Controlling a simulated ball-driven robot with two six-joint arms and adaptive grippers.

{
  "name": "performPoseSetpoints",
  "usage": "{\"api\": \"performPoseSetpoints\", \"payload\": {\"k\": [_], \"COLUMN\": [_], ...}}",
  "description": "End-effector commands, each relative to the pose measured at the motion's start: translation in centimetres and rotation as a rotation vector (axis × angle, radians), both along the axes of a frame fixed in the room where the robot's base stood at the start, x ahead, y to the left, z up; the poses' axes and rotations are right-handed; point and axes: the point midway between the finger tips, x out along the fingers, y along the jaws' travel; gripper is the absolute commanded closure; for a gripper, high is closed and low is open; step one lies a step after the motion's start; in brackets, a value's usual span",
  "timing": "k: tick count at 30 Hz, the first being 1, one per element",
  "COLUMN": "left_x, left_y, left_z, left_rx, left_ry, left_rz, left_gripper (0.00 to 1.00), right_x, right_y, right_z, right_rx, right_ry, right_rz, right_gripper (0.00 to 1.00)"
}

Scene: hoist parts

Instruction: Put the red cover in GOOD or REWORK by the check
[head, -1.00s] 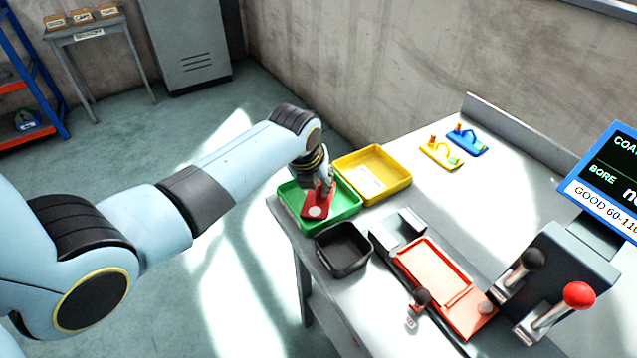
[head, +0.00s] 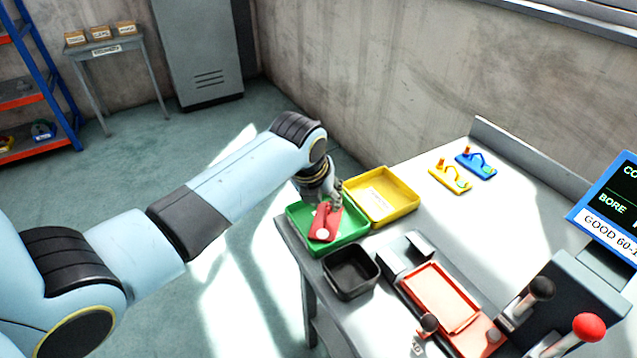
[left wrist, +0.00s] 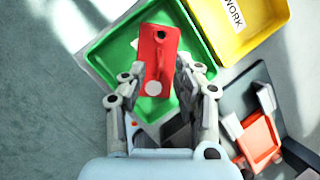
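The red cover (head: 323,225), a flat plate with a hole and a pale round spot, is in the green tray (head: 293,220), slightly tilted in view. It also shows in the left wrist view (left wrist: 157,62). My left gripper (head: 328,199) is right over the cover. In the left wrist view its fingers (left wrist: 160,72) stand on both sides of the cover, close to its edges. I cannot tell whether they press on it. Whether the cover rests on the tray floor is also unclear. My right gripper is not in view.
A yellow tray (head: 407,207) marked REWORK adjoins the green tray. A black bin (head: 350,287) stands in front. A red-framed fixture (head: 440,298), levers (head: 588,328) and a BORE screen (head: 615,215) are to the right. Blue (head: 477,166) and yellow (head: 451,178) parts lie behind.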

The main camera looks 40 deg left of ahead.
Motion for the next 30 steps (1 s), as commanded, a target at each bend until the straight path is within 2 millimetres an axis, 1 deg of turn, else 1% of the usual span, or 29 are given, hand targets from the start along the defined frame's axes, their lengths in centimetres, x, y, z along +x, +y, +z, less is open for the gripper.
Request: {"api": "performPoseSetpoints", "payload": {"k": [1,6,9,12,16,30], "left_x": [-0.5,-1.9,-2.5,-2.9,-3.1,-3.0], "left_y": [0.0,-0.3,-0.4,-0.5,-0.5,-0.5], "left_z": [1.2,4.5,5.8,6.7,7.1,7.0], "left_rx": [0.001,0.001,0.001,0.000,0.000,0.000], "left_ry": [-0.003,-0.003,-0.002,-0.001,0.000,0.000], "left_rz": [-0.001,-0.001,-0.001,-0.001,0.000,0.000], "left_gripper": [0.69,0.69,0.69,0.69,0.69,0.69], "right_x": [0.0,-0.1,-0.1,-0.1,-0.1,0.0], "right_y": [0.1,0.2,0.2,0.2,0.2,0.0], "right_z": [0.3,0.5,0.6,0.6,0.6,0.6], "right_rx": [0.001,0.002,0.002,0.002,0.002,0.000], "right_ry": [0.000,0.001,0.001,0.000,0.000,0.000], "right_rz": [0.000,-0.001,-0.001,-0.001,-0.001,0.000], "right_gripper": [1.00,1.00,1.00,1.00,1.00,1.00]}}
